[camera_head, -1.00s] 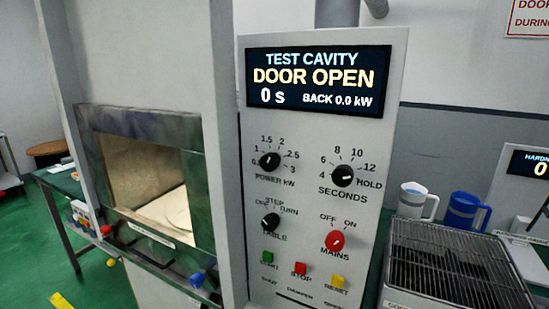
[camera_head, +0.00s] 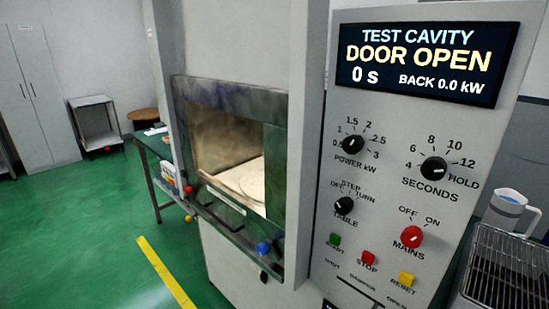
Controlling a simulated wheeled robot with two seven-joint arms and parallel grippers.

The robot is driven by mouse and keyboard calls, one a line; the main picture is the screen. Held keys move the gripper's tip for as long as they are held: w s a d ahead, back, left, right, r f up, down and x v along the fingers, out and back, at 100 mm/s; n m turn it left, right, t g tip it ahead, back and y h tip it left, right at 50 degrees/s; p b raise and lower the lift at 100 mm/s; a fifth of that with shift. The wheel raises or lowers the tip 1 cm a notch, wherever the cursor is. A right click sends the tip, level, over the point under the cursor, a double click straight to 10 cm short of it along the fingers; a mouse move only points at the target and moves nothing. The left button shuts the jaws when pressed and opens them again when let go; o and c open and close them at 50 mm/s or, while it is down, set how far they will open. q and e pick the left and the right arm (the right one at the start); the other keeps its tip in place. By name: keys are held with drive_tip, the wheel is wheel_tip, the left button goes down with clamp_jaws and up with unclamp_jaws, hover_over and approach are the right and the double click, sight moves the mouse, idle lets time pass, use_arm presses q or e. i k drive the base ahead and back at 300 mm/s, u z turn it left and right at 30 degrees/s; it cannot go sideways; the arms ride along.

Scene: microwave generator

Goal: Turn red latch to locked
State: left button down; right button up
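A small red knob (camera_head: 188,190) shows at the left front corner of the open test cavity (camera_head: 225,150), possibly the red latch; its lock position is too small to tell. A yellow ball (camera_head: 188,218) hangs just below it. A blue knob (camera_head: 262,248) is at the right end of the cavity's front ledge. A red MAINS dial (camera_head: 408,237) is on the control panel. The display (camera_head: 425,65) reads DOOR OPEN. Neither of my grippers is in view.
The panel also carries black dials and green, red (camera_head: 369,257) and yellow buttons. A green table (camera_head: 155,150) stands left of the cabinet. A wire rack (camera_head: 505,265) and a mug (camera_head: 508,210) are at right. Green floor (camera_head: 90,230) is open at left.

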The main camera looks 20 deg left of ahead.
sight(190, 190)
drive_tip(key=u, duration=2.95)
drive_tip(key=i, duration=1.7)
drive_tip(key=z, duration=3.9)
